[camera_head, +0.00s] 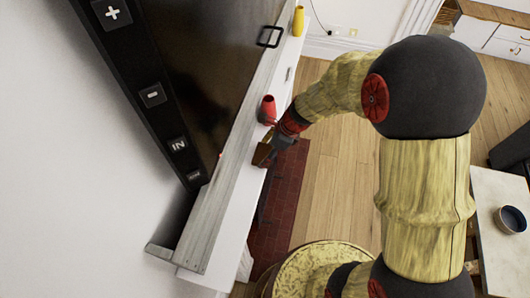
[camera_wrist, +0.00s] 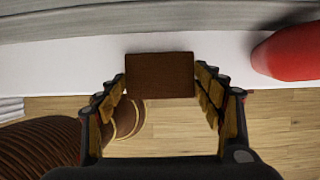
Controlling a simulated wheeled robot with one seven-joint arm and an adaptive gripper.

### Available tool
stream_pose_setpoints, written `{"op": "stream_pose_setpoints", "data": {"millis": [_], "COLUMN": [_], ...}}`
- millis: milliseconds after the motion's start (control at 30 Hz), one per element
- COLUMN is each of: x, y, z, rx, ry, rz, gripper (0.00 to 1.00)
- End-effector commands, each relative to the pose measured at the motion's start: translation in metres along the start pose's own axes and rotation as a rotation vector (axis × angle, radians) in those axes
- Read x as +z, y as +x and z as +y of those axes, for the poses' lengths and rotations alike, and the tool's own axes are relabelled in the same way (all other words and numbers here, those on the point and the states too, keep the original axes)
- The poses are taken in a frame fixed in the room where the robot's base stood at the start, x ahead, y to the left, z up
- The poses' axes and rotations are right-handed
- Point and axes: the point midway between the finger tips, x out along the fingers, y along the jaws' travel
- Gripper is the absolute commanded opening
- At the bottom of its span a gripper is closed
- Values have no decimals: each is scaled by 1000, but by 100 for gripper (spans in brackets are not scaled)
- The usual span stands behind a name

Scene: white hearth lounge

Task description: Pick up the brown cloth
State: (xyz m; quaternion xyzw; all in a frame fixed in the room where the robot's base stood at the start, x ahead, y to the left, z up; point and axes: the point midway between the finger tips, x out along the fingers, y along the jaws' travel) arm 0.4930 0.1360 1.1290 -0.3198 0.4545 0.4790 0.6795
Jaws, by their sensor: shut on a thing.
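The brown cloth (camera_wrist: 160,75) looks like a small, flat brown rectangle in the wrist view, between the fingertips of my gripper (camera_wrist: 161,88). My gripper is shut on it, with one finger at its left edge and one at its right. In the head view the cloth (camera_head: 262,154) shows as a small brown patch at the end of my gripper (camera_head: 270,149), over the white mantel's front edge. I cannot tell whether the cloth still touches the mantel.
A red vase (camera_head: 268,108) stands on the mantel (camera_head: 225,215) close to my gripper; it also shows at right in the wrist view (camera_wrist: 292,53). A yellow vase (camera_head: 298,21) stands farther along. A large dark screen (camera_head: 215,70) is behind the mantel. A bowl (camera_head: 512,219) sits at right.

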Motion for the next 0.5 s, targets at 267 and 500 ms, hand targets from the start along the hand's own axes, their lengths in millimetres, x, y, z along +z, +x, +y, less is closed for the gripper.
{"op": "stream_pose_setpoints", "data": {"millis": [267,500], "x": [12,-2], "y": [-28,-88], "z": [-1,20], "rx": [-4,-7], "ry": [-2,0], "rz": [-2,-2], "gripper": [42,42]}}
